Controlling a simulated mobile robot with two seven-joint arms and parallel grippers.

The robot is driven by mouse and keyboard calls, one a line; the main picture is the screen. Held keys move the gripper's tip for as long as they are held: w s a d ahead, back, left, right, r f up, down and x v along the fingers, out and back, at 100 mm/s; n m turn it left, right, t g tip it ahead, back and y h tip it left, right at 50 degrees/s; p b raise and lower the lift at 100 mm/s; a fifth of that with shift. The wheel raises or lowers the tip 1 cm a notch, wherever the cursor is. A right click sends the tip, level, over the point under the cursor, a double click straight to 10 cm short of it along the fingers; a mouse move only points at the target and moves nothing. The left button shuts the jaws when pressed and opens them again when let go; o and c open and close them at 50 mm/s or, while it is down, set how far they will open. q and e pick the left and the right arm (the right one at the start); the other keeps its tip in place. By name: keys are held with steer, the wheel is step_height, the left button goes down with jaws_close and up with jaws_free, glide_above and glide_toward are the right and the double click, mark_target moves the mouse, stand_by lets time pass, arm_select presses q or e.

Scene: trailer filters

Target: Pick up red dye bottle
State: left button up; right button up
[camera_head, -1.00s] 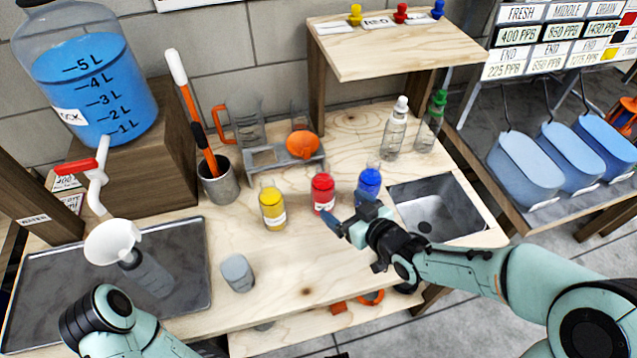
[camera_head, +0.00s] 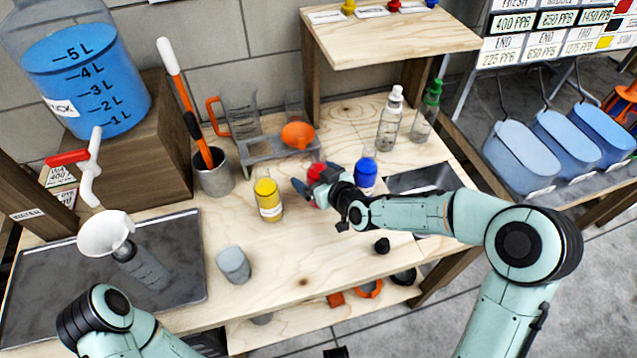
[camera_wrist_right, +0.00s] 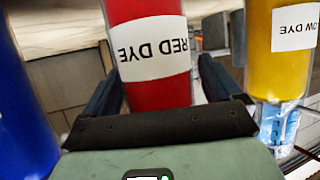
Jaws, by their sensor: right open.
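The red dye bottle (camera_head: 315,171) stands on the wooden bench between the yellow dye bottle (camera_head: 268,198) and the blue dye bottle (camera_head: 366,173). My right gripper (camera_head: 312,186) is at the red bottle and hides most of it in the head view. In the right wrist view the red bottle (camera_wrist_right: 155,60), labelled RED DYE, is between the two open fingers of my right gripper (camera_wrist_right: 155,95). The yellow bottle (camera_wrist_right: 275,55) and blue bottle (camera_wrist_right: 22,110) are outside the fingers. My left arm shows at the lower left, but its gripper is out of view.
An orange cup on a grey stand (camera_head: 285,151) is behind the bottles. A grey cup (camera_head: 234,265) stands in front. A wooden shelf (camera_head: 395,40) overhangs the back.

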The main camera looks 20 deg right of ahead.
steer(key=c, duration=1.3)
steer(key=shift+r, duration=0.1)
